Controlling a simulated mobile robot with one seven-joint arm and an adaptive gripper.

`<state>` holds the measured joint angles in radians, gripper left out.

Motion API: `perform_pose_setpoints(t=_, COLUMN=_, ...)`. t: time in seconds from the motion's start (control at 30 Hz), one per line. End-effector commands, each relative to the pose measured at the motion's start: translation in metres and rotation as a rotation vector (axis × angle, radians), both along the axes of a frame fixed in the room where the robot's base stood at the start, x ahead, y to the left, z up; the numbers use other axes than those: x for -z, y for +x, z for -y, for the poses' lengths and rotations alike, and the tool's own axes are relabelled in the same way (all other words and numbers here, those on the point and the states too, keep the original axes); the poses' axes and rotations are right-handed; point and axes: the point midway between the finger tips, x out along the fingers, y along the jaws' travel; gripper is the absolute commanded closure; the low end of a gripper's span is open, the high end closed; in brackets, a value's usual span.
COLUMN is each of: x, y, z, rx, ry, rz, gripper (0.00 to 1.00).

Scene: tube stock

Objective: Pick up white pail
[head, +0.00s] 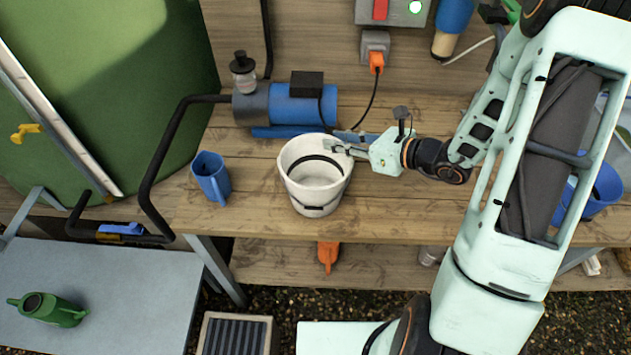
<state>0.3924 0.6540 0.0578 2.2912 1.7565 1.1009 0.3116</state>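The white pail (316,194) stands upright on the wooden workbench, near its front edge and left of my arm. Its mouth faces up, and a dark curved band, perhaps its handle, shows across the opening. My gripper (342,148) reaches in from the right, with its fingertips at the pail's upper right rim. They overlap the rim in the picture. I cannot tell whether the fingers are closed on the rim or only beside it.
On the wooden workbench (420,219), a blue mug (211,178) stands left of the pail. A blue pump (300,105) with a dark pipe is behind it. A blue container (603,190) is at the right, partly behind my arm. A grey table (110,290) holds a green watering can (52,312).

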Motion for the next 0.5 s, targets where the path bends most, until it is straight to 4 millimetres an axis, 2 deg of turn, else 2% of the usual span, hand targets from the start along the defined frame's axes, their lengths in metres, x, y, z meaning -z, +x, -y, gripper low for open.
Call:
perform_pose_setpoints(t=0.03, x=-0.0001, y=0.0000, z=0.0002, rx=0.000, ry=0.000, rz=0.000, gripper=0.85)
perform_pose_setpoints(t=0.17, x=-0.0002, y=-0.0001, z=0.0003, rx=0.000, ry=0.000, rz=0.000, gripper=1.00)
perform_pose_setpoints(t=0.5, x=0.0001, y=-0.0002, z=0.0006, rx=0.001, ry=-0.001, rz=0.000, gripper=1.00)
